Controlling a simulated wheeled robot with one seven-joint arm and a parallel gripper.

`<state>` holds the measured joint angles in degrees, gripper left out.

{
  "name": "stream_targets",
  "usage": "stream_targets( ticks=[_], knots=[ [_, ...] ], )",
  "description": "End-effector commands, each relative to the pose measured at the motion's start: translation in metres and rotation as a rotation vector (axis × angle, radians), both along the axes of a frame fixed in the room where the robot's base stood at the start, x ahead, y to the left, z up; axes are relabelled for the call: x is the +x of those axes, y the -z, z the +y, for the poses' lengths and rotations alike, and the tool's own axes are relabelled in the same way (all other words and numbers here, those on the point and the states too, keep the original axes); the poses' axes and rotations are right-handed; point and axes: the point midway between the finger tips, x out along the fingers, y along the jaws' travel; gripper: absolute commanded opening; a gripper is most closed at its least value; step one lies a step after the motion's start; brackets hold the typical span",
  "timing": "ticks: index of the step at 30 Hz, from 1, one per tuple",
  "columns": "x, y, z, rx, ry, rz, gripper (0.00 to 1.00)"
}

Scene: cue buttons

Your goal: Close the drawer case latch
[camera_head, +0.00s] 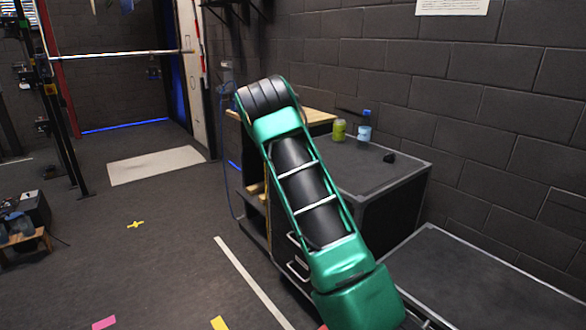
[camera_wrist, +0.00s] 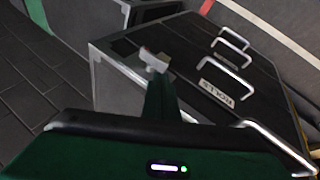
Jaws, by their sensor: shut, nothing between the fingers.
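The drawer case (camera_wrist: 187,62) is dark with pale metal edges and shows in the wrist view, tilted by the camera angle. Its front carries several silver handles (camera_wrist: 231,38) and a label reading "ROLLS" (camera_wrist: 216,89). My gripper (camera_wrist: 154,61) is shut and empty, its pale fingertips in front of the case near its left edge. I cannot tell whether the tips touch it. I cannot make out the latch or its state. In the head view, part of the case front with handles (camera_head: 297,267) shows left of my arm, which hides the rest and my gripper.
A dark cabinet (camera_head: 405,172) stands beyond my arm, with a green can (camera_head: 339,130), a blue bottle (camera_head: 364,127) and a small black object (camera_head: 389,158) on top. A low dark box (camera_head: 490,285) is at the right. The floor at left is mostly open.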

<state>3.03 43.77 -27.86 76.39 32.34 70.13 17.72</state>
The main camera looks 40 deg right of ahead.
Motion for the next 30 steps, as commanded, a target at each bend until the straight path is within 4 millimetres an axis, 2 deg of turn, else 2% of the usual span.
stream_targets(
  ticks=[1, 6, 15, 21, 30],
  knots=[
    [0.011, -0.004, 0.005, -0.002, -0.005, -0.001, 0.0],
    [0.038, -0.019, 0.017, -0.004, -0.003, -0.003, 0.0],
    [0.072, -0.04, 0.031, -0.003, -0.001, -0.004, 0.0],
    [0.081, -0.045, 0.036, -0.001, -0.001, -0.003, 0.0],
    [0.08, -0.048, 0.035, 0.001, 0.002, -0.004, 0.0]
  ],
)
